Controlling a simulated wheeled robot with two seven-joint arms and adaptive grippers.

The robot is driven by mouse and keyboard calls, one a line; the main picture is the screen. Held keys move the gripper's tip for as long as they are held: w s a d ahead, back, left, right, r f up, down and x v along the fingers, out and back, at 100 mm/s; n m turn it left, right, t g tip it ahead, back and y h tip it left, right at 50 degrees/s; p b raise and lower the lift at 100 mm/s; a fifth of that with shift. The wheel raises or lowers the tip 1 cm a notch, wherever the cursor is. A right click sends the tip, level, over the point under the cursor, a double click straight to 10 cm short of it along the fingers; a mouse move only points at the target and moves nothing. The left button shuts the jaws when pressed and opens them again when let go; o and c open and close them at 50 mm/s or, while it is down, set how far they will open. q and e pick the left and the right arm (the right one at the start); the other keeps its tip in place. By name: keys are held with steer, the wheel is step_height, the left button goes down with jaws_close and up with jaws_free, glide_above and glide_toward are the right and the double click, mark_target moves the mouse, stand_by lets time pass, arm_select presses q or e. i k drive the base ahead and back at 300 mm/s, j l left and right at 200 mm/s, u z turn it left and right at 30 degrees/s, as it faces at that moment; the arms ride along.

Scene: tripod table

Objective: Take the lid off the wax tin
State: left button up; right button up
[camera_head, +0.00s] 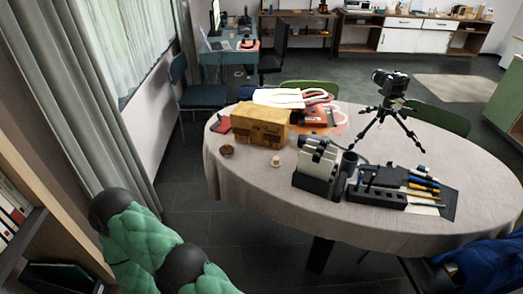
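A small round brown object (227,150), which looks like the wax tin, sits near the left edge of the cloth-covered oval table (250,187). It is too small to tell whether its lid is on. No gripper is near it. My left arm shows only as green padded links at the bottom left, away from the table, and its gripper is not in view. My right arm shows only as a blue padded part at the bottom right corner, and its gripper is not in view.
Right of the tin are a wooden box (262,124) and a small cream piece (275,161). A grey device (317,160), a dark tool tray (378,197) and a camera on a tripod (388,100) stand further right. Cloth in front of the tin is clear. A bookshelf (40,235) stands at left.

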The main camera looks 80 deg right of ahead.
mark_target(227, 149)
steer(key=z, duration=2.3)
